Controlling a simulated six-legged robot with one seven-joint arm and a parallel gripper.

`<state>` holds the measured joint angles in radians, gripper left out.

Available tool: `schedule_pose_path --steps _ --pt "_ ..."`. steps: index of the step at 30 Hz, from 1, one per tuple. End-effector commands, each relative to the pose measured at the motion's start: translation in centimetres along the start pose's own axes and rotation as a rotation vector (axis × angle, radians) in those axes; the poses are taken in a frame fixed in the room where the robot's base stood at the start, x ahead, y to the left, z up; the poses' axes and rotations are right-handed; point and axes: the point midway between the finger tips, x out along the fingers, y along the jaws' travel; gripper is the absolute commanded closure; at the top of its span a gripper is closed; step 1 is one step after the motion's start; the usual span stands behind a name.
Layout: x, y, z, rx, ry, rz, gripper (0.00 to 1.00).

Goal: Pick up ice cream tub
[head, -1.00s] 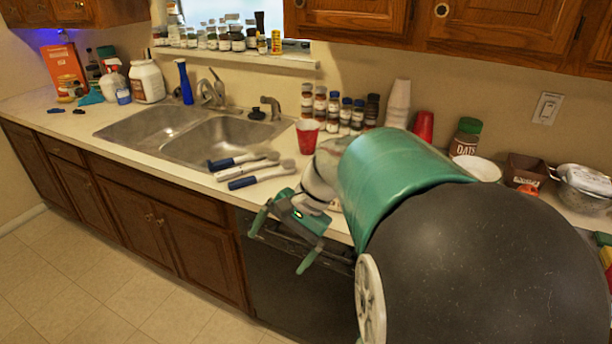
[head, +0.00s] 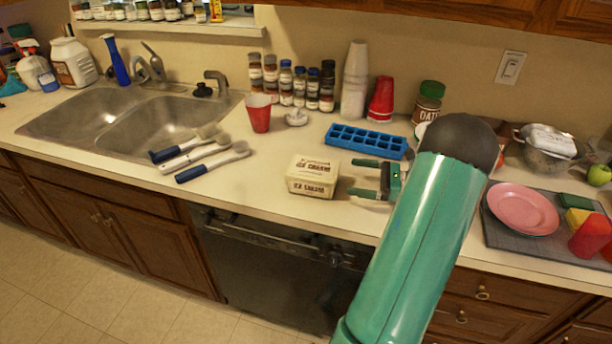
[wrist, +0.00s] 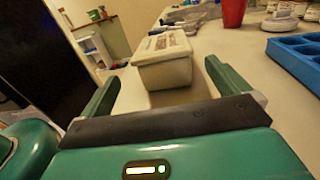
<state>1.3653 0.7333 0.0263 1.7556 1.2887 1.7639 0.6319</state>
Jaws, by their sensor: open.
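The ice cream tub (head: 312,177) is a small cream-coloured box with dark lettering on its lid and front. It sits upright on the counter, in front of the blue ice cube tray. My gripper (head: 358,178) is open just to the right of the tub, with its two green fingers pointing left at it. In the wrist view the tub (wrist: 165,65) is straight ahead, just beyond and between the fingers of my gripper (wrist: 160,82). Nothing is between the fingers. The tub's far side is hidden.
A blue ice cube tray (head: 366,141) lies behind my gripper. Several brushes (head: 200,155) lie left of the tub by the sink (head: 150,118). A red cup (head: 258,113) stands behind. The counter's front edge is close below the tub. A pink plate (head: 523,209) is on the right.

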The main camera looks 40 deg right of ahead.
Motion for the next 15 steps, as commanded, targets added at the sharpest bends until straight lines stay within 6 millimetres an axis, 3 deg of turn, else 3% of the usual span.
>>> schedule_pose_path --steps 9,15 --pt "6.2 0.3 0.1 -0.002 0.002 0.005 0.00" --pt "8.2 0.2 0.1 -0.002 0.002 0.005 0.00"
